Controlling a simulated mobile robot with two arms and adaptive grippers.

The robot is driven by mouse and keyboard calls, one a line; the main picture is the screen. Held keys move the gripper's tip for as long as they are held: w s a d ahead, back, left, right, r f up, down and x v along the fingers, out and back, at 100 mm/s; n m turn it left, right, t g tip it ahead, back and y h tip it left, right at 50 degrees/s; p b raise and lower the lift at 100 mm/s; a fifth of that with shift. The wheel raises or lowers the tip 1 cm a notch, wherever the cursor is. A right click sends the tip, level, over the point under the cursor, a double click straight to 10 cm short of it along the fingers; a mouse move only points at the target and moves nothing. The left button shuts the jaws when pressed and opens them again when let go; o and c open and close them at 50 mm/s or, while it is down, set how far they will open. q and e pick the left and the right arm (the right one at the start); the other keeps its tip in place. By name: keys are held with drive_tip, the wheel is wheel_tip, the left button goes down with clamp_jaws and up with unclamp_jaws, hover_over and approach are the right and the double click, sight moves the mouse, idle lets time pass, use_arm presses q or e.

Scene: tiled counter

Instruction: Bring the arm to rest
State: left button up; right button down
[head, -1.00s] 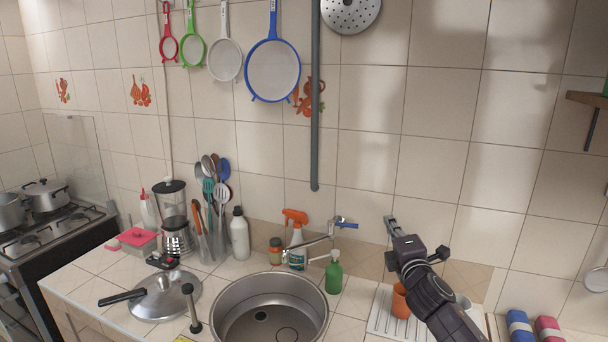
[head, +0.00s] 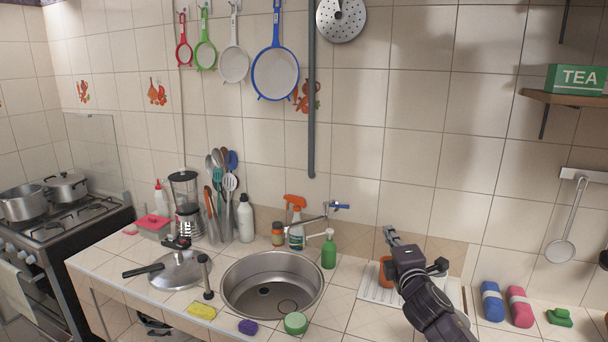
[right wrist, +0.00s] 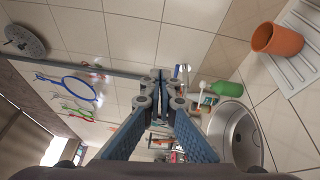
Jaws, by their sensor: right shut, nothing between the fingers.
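My right gripper (head: 391,236) is raised above the right part of the counter, in front of the drying rack and the tiled wall. In the right wrist view its fingers (right wrist: 159,84) meet at the tips, shut with nothing between them. An orange cup (right wrist: 278,40) stands on the white drying rack (right wrist: 299,65); in the head view the cup (head: 385,272) is partly hidden behind my right arm. My left gripper does not show in either view.
A round sink (head: 272,285) is left of my right arm, with a green soap bottle (head: 329,250) and spray bottle (head: 296,228) behind it. A pan lid (head: 181,270) lies further left. Blue (head: 492,301) and pink (head: 519,307) rolls lie right. A shelf (head: 565,98) holds a tea box.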

drive_tip(key=s+a+f+m+g+h, duration=0.15)
drive_tip(key=s+f+m+g, duration=0.7)
drive_tip(key=s+f, duration=1.45)
drive_tip(key=s+f+m+g, duration=0.2)
drive_tip(key=s+m, duration=0.1)
drive_tip(key=s, duration=0.7)
drive_tip(key=s+f+m+g+y, duration=0.1)
drive_tip(key=s+f+m+g, duration=0.15)
drive_tip(key=s, duration=0.75)
drive_tip(key=s+f+m+g, duration=0.2)
drive_tip(key=s+m, duration=0.2)
drive_tip(key=s, duration=0.6)
wheel_tip(320, 180, down, 32)
drive_tip(key=s+g+b, duration=0.1)
drive_tip(key=b, duration=0.5)
use_arm(q)
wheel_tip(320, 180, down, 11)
drive_tip(key=b, duration=0.5)
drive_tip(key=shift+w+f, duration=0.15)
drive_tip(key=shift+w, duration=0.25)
use_arm(e)
drive_tip(key=s+d+f+g, duration=0.1)
drive_tip(key=s+d+f, duration=0.1)
drive_tip(key=s+f, duration=1.5)
wheel_tip(320, 180, down, 4)
drive_tip(key=shift+d+f+n, duration=0.2)
drive_tip(key=shift+n, duration=0.2)
